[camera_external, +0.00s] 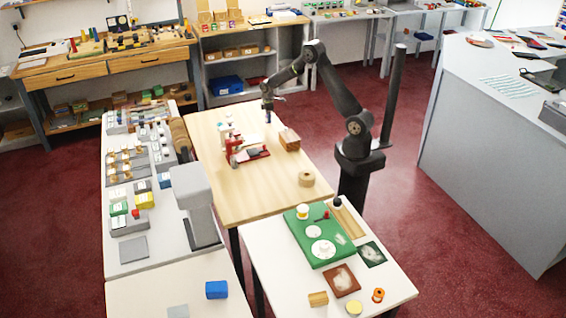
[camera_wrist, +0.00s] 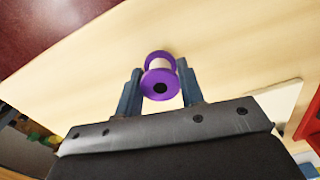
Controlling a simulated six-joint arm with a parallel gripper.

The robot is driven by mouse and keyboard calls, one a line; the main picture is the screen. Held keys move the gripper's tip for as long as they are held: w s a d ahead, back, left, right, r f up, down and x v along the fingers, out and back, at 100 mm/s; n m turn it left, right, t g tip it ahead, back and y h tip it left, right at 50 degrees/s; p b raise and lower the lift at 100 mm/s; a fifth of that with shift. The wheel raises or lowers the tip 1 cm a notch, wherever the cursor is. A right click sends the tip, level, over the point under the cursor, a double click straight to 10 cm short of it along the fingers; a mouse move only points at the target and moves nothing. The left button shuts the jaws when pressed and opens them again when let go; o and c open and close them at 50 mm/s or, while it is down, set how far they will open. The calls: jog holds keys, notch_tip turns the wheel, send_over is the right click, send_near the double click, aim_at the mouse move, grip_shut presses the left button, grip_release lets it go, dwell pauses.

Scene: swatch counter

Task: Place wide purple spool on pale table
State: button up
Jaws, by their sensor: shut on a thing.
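The wide purple spool (camera_wrist: 149,80) is upright between my two fingers in the wrist view, its dark centre hole facing the camera. My gripper (camera_external: 268,113) is shut on it, with a finger on either side in the wrist view (camera_wrist: 160,86). In the external view the spool is too small to make out clearly. It is over the far part of the pale wooden table (camera_external: 232,200). I cannot tell whether the spool touches the table or hangs just above it.
A red and white machine (camera_external: 245,150) stands left of my gripper, a brown block (camera_external: 289,139) to its right. A tan roll (camera_external: 306,179) sits nearer. The table's front left is bare. A white table in front holds a green board (camera_external: 335,251) and small items.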

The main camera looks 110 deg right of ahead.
jog(key=shift+f, duration=0.25)
jog(key=o, duration=1)
jog(key=shift+f, duration=0.15)
jog(key=shift+c, duration=0.2)
notch_tip(320, 180, up, 12)
jog(key=shift+r, duration=0.2)
jog(key=shift+f, duration=0.1)
